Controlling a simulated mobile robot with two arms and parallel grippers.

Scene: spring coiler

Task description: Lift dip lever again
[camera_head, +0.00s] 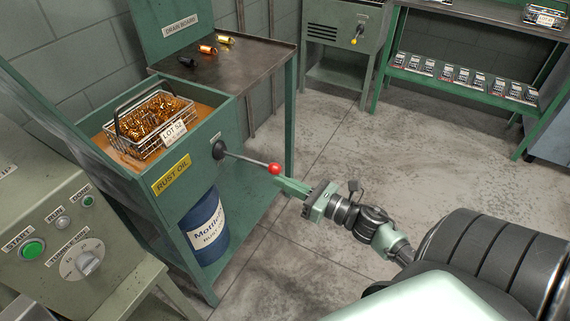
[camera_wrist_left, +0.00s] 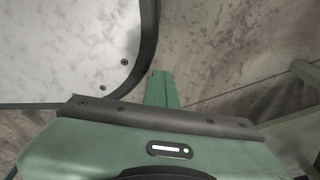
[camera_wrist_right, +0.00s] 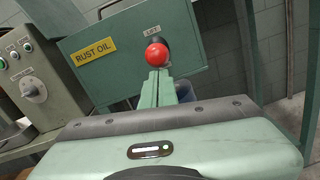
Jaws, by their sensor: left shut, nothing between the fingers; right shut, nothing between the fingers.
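The dip lever is a metal rod with a red ball knob (camera_head: 274,168), and it sticks out from a dark round pivot (camera_head: 219,150) on the front of the green rust oil tank (camera_head: 204,165). My right gripper (camera_head: 281,184) is shut with its fingertips just below the knob. In the right wrist view the red knob (camera_wrist_right: 156,54) shows right above the tips of my shut fingers (camera_wrist_right: 158,76); I cannot tell if they touch. A wire basket of copper springs (camera_head: 135,150) tagged LOT 52 sits in the tank's brown oil. My left gripper (camera_wrist_left: 160,76) is shut and empty.
The drain board (camera_head: 250,62) behind the tank holds several small coils. A blue drum (camera_head: 206,226) stands under the tank. A control panel (camera_head: 66,246) is at left. A green shelf (camera_head: 470,85) with small boxes is at back right. Open concrete floor lies between.

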